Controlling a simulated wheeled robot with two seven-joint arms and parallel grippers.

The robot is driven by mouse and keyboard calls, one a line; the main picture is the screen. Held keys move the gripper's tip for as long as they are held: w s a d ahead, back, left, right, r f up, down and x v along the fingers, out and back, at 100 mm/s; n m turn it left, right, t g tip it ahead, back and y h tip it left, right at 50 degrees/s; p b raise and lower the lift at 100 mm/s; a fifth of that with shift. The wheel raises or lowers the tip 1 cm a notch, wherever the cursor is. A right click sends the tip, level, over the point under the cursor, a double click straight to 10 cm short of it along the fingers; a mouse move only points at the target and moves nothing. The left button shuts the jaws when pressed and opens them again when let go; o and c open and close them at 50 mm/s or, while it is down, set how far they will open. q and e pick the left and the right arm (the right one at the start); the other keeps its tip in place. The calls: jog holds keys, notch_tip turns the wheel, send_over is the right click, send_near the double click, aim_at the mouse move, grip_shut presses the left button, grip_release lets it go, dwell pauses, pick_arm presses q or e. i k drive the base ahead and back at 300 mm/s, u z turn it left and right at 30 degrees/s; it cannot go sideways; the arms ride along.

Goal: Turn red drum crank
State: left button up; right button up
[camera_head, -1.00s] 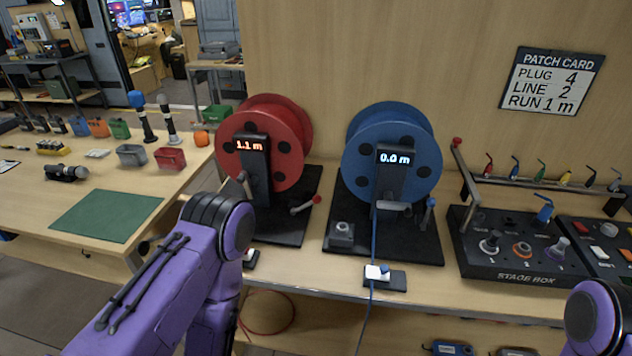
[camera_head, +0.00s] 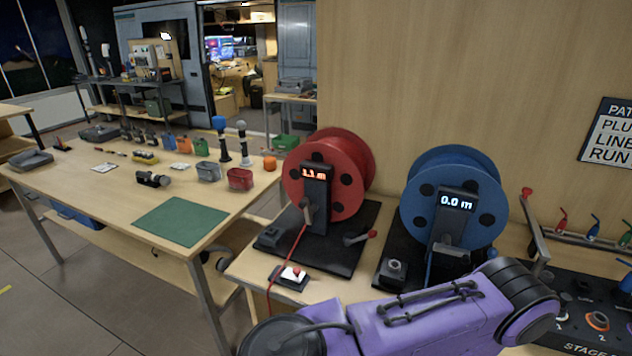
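The red drum (camera_head: 350,160) stands on a black base plate (camera_head: 345,255), and its display (camera_head: 315,173) seems to read 1.1 m. A red cable (camera_head: 287,258) runs from the drum's front past a white clip block (camera_head: 292,276) and over the bench's front edge. One of my purple arms (camera_head: 440,315) crosses the lower right, apart from the crank in the picture. Neither gripper shows.
The blue drum (camera_head: 455,195), reading 0.0 m, stands right of the red one; my arm hides part of its base. The stage box (camera_head: 590,290) is at the far right. The left table holds a green mat (camera_head: 180,222), bins and microphones. A gap separates table and bench.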

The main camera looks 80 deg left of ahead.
aim_at(309, 211)
jog(key=k, duration=0.45)
jog(key=u, duration=0.75)
